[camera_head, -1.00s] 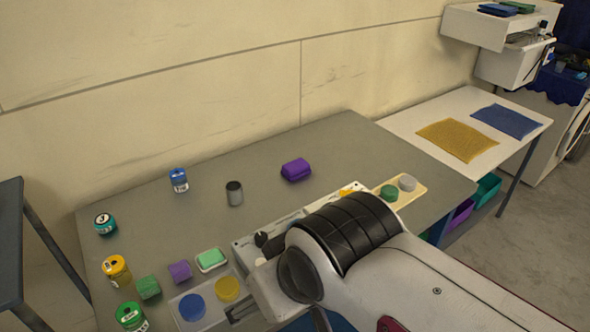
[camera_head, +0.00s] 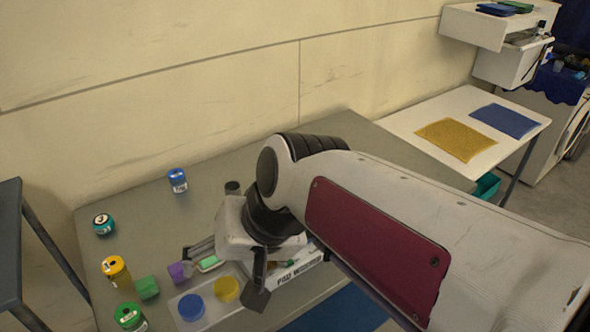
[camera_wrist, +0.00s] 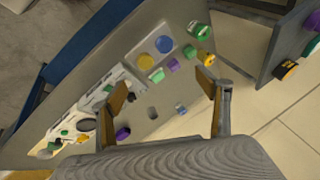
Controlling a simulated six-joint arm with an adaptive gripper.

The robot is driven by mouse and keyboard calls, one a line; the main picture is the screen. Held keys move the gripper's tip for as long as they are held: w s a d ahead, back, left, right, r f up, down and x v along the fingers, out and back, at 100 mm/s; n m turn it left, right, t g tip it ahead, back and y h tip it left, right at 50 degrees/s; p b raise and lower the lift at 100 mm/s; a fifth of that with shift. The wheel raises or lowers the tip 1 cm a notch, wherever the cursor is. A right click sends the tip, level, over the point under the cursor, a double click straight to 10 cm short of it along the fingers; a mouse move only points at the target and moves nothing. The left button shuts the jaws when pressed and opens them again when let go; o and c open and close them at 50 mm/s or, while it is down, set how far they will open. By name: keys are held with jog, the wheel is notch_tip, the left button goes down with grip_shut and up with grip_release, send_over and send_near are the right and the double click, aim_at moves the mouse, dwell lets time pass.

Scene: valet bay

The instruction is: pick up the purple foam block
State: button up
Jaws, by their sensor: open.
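The small purple foam block (camera_head: 177,272) lies on the grey bench in the head view, between a green foam block (camera_head: 148,287) and a green-topped piece (camera_head: 208,263). The purple block also shows small in the wrist view (camera_wrist: 174,65), well beyond the fingertips. My gripper (camera_wrist: 162,78) is open and empty, its two fingers apart and above the bench. In the head view my wrist and fingers hang to the right of the block, and one grey finger comes close to it in the picture. A larger purple object (camera_wrist: 123,133) lies by the left finger in the wrist view.
A tray with a blue disc (camera_head: 191,307) and a yellow disc (camera_head: 227,289) sits in front of the block. Several cans, including a yellow one (camera_head: 116,270) and a blue one (camera_head: 177,180), stand to the left and behind. My arm covers the bench's right part.

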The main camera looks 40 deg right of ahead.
jog(key=w+d+r+m+t+y, duration=0.1)
jog(key=w+d+m+t+y, duration=0.15)
jog(key=w+m, duration=0.85)
jog(key=w+d+f+m+t, duration=0.1)
jog(key=w+d+m, duration=0.25)
jog(key=w, duration=0.45)
jog(key=w+d+f+m+t, duration=0.1)
jog(key=w+d+m, duration=0.1)
jog(key=w+d, duration=0.4)
jog(key=w+d+f+m+t+h, duration=0.1)
jog(key=w+d+f+m, duration=0.2)
jog(key=d, duration=0.6)
jog(key=w+d+f+m+t+h, duration=0.1)
jog(key=w+d+f+m+h, duration=0.1)
jog(key=w+d+f+m, duration=0.2)
jog(key=w+d+f+m+t+h, duration=0.1)
jog(key=w+d+f+m, duration=0.2)
jog(key=d+m, duration=0.4)
jog(key=shift+w+d+f+m+t+h, duration=0.15)
jog(key=shift+d+f, duration=0.15)
jog(key=shift+d, duration=0.8)
jog(key=shift+w+d+f+m+t+h, duration=0.1)
jog(key=shift+d+f, duration=0.15)
jog(key=shift+d, duration=0.85)
jog(key=shift+w+d+f+m+t+h, duration=0.15)
jog(key=shift+d+f, duration=0.15)
jog(key=shift+d, duration=0.8)
jog(key=shift+d+f, duration=0.15)
jog(key=shift+d, duration=0.2)
jog(key=shift+f, duration=0.1)
